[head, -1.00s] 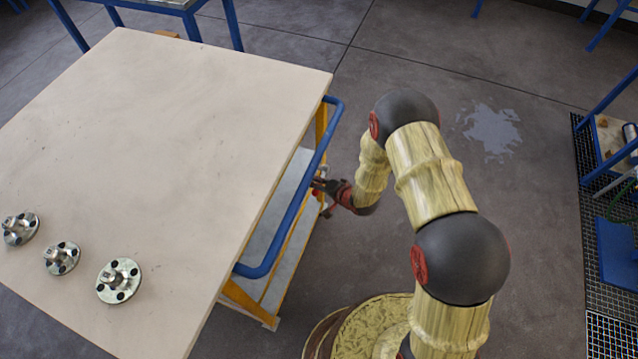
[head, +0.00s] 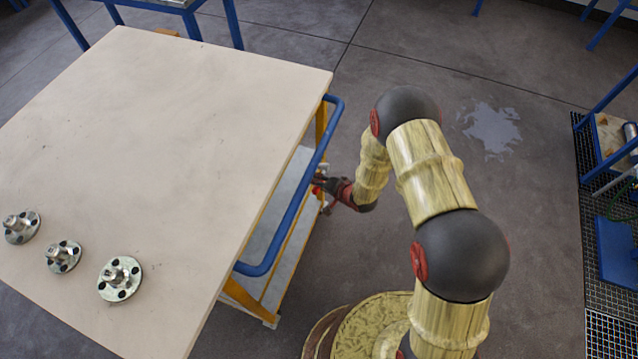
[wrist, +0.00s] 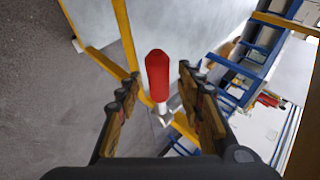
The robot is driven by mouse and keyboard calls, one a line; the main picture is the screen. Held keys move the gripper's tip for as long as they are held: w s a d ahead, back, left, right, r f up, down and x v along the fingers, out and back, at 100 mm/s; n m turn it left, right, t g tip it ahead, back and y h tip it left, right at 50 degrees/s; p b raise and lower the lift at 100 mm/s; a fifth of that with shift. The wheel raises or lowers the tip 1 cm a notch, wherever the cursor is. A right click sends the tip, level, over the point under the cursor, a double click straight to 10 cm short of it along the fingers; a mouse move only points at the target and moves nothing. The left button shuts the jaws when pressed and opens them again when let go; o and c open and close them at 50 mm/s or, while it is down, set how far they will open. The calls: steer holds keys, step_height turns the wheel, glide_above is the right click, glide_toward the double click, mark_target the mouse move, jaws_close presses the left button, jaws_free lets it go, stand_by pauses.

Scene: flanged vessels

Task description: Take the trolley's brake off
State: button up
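The trolley (head: 180,130) has a pale flat top, a blue push handle (head: 300,200) and a yellow frame. In the wrist view a red-tipped lever (wrist: 157,75), which looks like the brake lever, stands out from the yellow frame (wrist: 128,40). My gripper (wrist: 158,92) is open, with one finger on each side of the lever; I see gaps on both sides and no contact. In the head view my gripper (head: 322,184) is beside the trolley's handle side, low and partly hidden, with a bit of red near it.
Several flanged metal parts, one of them here (head: 120,278), sit on the trolley top near its front left. A blue rack with a grid (head: 590,220) stands at the right. Open floor with a pale stain (head: 492,128) lies between.

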steer(key=v, duration=1.2)
stand_by(0.5)
steer(key=s+d+f+n+g+h, duration=0.3)
steer(key=s+d+f, duration=0.3)
steer(key=s+d+r+n+g+h, duration=0.2)
steer(key=s+d+r+h, duration=0.15)
steer(key=d+r, duration=0.35)
steer(key=s+r+t, duration=0.1)
steer(key=s+r, duration=0.3)
steer(key=r, duration=0.9)
steer(key=s+r+t, duration=0.1)
steer(key=s+r, duration=0.4)
steer(key=r, duration=0.9)
steer(key=s+d+r+n+t, duration=0.1)
steer(key=s+r, duration=0.3)
steer(key=r, duration=0.9)
steer(key=shift+s+r, duration=0.15)
steer(key=shift+s, duration=0.25)
